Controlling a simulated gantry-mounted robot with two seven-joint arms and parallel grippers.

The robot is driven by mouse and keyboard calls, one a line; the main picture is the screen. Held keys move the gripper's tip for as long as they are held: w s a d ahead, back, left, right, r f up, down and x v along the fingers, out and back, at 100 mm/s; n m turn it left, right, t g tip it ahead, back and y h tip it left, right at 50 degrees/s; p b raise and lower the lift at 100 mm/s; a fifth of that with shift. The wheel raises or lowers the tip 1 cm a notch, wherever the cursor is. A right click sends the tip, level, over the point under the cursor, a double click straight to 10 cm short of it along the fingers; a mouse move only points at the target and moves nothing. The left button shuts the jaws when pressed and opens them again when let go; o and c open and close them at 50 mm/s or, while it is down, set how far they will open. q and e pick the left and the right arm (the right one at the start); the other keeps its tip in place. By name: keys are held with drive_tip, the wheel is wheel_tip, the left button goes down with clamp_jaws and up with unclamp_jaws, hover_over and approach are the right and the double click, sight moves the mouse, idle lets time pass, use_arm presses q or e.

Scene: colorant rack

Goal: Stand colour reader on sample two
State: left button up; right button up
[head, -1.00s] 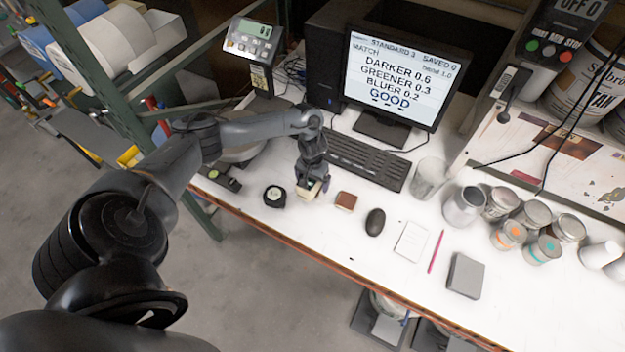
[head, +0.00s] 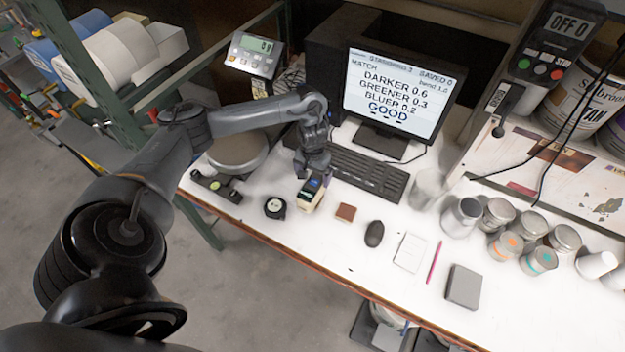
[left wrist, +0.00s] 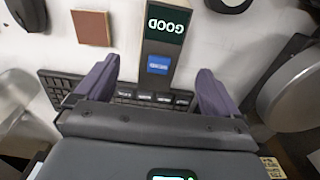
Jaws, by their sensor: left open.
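The colour reader (head: 309,197) is a pale, boxy device with a dark screen and a blue button, standing on the white bench below my left gripper. In the left wrist view the reader (left wrist: 164,45) shows the word GOOD on its screen. My left gripper (head: 314,178) is open, and its purple fingers also show in the left wrist view (left wrist: 157,68), one to each side of the reader and apart from it. The reader's underside is hidden, so I cannot tell what lies under it. A brown square tile (head: 345,212) lies to its right. My right gripper is not in view.
A round black-rimmed item (head: 275,207) sits left of the reader. The keyboard (head: 368,174) and monitor (head: 395,95) stand behind. A mouse (head: 374,233), white card, pink pencil (head: 434,262) and grey block (head: 463,287) lie to the right, with several cans (head: 498,214) beyond.

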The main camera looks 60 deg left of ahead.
use_arm(q)
drive_tip(key=shift+r, duration=0.6)
drive_tip(key=shift+w+d, duration=0.1)
drive_tip(key=shift+d, duration=0.25)
drive_tip(key=d+f+m+t+h, duration=0.1)
drive_tip(key=d+f+m+t, duration=0.15)
drive_tip(key=d, duration=0.75)
drive_tip(key=w+d+f+m+t+h, duration=0.1)
drive_tip(key=d+m, duration=0.3)
drive_tip(key=d, duration=0.6)
drive_tip(key=d+f+m+t, duration=0.1)
drive_tip(key=d+m+t, duration=0.15)
drive_tip(key=d, duration=0.75)
drive_tip(key=s+d+r, duration=0.4)
drive_tip(key=s+a+r+g+y, duration=0.1)
drive_tip(key=s+a, duration=0.2)
drive_tip(key=s, duration=0.3)
drive_tip(key=s+a+r+g, duration=0.1)
drive_tip(key=s+a+r, duration=0.1)
drive_tip(key=s, duration=0.4)
drive_tip(key=shift+s+a+r+n+y, duration=0.15)
drive_tip(key=shift+s+a+n+y, duration=0.2)
drive_tip(key=shift+a, duration=0.4)
